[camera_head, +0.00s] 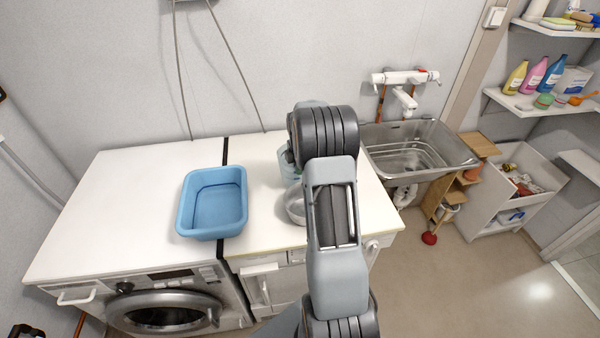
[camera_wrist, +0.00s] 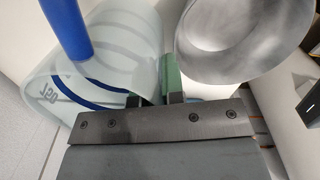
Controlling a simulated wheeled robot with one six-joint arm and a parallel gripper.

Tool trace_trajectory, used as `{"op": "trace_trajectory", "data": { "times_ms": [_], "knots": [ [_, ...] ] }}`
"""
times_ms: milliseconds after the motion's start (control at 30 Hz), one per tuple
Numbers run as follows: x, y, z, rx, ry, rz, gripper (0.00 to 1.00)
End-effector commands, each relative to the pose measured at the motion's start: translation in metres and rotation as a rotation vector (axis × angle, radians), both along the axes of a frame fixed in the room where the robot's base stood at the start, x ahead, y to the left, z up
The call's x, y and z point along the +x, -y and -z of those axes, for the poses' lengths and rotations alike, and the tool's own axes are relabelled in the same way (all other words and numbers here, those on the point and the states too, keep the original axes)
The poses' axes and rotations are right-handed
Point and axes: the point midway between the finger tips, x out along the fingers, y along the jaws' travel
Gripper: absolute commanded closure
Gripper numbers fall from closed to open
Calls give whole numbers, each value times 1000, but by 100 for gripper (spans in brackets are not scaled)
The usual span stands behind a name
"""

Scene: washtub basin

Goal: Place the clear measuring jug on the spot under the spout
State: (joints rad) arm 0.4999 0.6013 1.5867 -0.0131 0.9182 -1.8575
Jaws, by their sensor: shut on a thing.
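The clear measuring jug (camera_wrist: 120,40) fills the left of the wrist view, pale and see-through, with blue bands and a printed mark. In the head view it (camera_head: 287,166) shows partly behind my arm, over the white worktop. My gripper (camera_wrist: 152,92) is shut on the jug's wall at its near edge; the head view hides the fingers behind my arm. I cannot tell whether the jug touches the worktop. The spout (camera_head: 406,98) is on the white wall tap, over the metal sink (camera_head: 447,165) at the right.
A metal bowl (camera_head: 295,206) stands close beside the jug and shows in the wrist view (camera_wrist: 243,35). A blue tub (camera_head: 213,232) sits left on the worktop (camera_head: 110,200). A wooden stand (camera_head: 480,144) and shelves are right of the sink.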

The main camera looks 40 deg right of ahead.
Motion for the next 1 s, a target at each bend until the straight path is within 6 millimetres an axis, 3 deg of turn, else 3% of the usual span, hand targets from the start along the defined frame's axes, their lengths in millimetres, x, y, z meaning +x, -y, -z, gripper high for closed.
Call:
{"op": "trace_trajectory", "data": {
  "times_ms": [233,667,700,933,1000],
  "knots": [
    [0,-1,28,0,-1,-2,100],
    [0,-1,35,0,0,-3,100],
    [0,-1,35,0,0,-3,90],
    [0,-1,34,0,-1,-3,68],
    [0,-1,34,0,-1,-3,66]
  ]
}}
